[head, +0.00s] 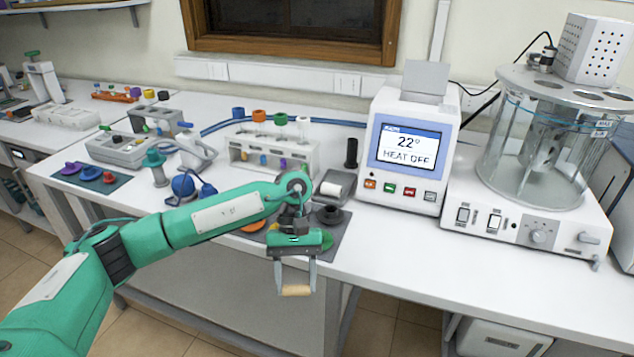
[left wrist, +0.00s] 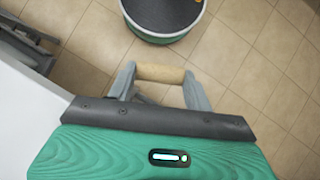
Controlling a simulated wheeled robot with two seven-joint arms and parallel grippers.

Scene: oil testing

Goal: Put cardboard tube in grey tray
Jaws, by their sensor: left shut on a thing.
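My left gripper (head: 296,288) is shut on the tan cardboard tube (head: 295,291), which lies crosswise between its two fingertips. The gripper points down in front of the table's front edge, with the tube over the floor. In the left wrist view the tube (left wrist: 160,73) spans the gap between the grey fingers, above floor tiles. I cannot pick out the grey tray for certain; a low light-grey tray-like block (head: 66,117) stands at the far left. My right gripper is not in view.
The white table (head: 400,240) carries a tube rack (head: 273,155), a display unit reading HEAT OFF (head: 408,140) and a glass bath (head: 540,145). The table front is clear right of the mat.

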